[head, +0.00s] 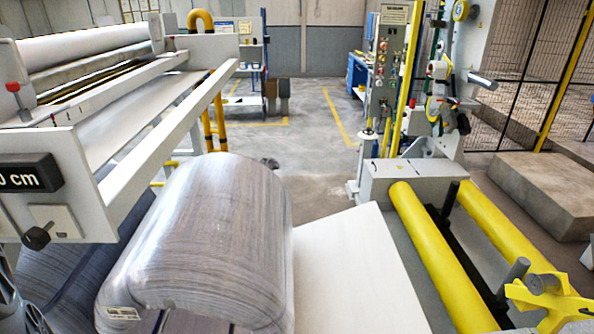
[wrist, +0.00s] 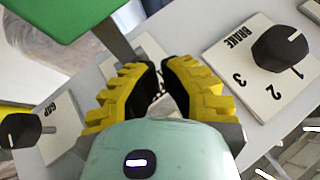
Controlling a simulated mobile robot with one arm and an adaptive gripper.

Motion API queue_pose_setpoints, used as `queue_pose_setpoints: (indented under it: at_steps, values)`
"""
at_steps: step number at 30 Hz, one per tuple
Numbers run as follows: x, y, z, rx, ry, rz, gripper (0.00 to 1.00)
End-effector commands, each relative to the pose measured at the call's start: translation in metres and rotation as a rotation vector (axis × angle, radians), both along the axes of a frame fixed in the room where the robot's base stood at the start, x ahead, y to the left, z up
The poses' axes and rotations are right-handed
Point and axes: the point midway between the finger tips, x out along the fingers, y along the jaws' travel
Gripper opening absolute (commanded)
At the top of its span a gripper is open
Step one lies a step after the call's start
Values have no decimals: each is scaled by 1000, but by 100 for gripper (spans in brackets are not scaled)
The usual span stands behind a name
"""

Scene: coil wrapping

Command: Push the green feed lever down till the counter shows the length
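In the wrist view the green feed lever shows as a broad green handle (wrist: 62,18) at the top left, on a grey stem running down to the right. My gripper (wrist: 158,64) has yellow ribbed fingers with black pads. Its fingertips are nearly together, with nothing seen held between them. They are just below and right of the lever's stem; I cannot tell whether they touch it. In the head view the counter (head: 24,178) is a black display at the left edge, cut off, with "0 cm" readable. The green lever and my gripper do not show in the head view.
In the wrist view a black BRAKE knob (wrist: 280,50) points near 1, and a GAP knob (wrist: 22,130) sits at the left. A label under my fingers is partly hidden. In the head view a wrapped roll (head: 215,240) lies beside the machine, with yellow rollers (head: 440,255) at right.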

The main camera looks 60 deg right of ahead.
Motion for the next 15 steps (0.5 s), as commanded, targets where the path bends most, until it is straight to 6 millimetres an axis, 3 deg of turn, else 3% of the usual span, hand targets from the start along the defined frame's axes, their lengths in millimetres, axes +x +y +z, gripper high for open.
queue_pose_setpoints:
  at_steps: [4,5,7,15]
  values:
    - [0,1,1,0,0,2,0]
    - [0,1,1,0,0,2,6]
    - [0,1,1,0,0,2,0]
    - [0,1,1,0,0,2,0]
